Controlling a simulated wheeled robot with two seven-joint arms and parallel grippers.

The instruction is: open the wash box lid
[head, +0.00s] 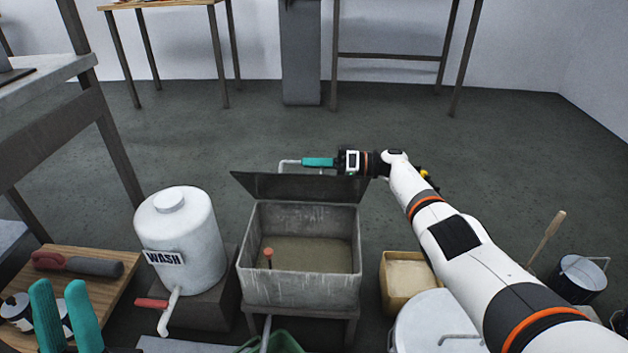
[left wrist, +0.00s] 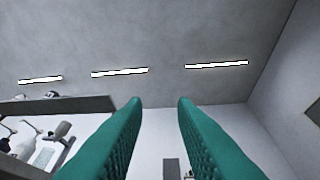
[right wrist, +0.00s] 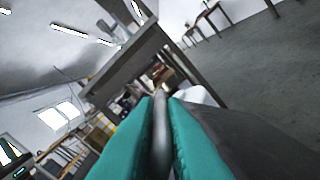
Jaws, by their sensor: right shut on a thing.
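The wash box (head: 300,290) is a grey metal bin on a low stand, with murky liquid inside. Its dark lid (head: 290,188) stands raised at the back edge, so the inside is open to view. My right gripper (head: 318,162) is behind the lid's upper edge, shut on the pale lid handle (head: 287,163). The handle bar (right wrist: 160,125) also shows between the fingers in the right wrist view. My left gripper (head: 65,312) is at the lower left, open and empty; its parted fingers (left wrist: 160,105) point toward the ceiling and wall in the left wrist view.
A white WASH tank (head: 180,235) with a red-handled tap stands left of the box. A wooden board (head: 95,290) with a roller-like tool (head: 80,264) is further left. A tan container (head: 407,280) and pails stand right, under my right arm.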

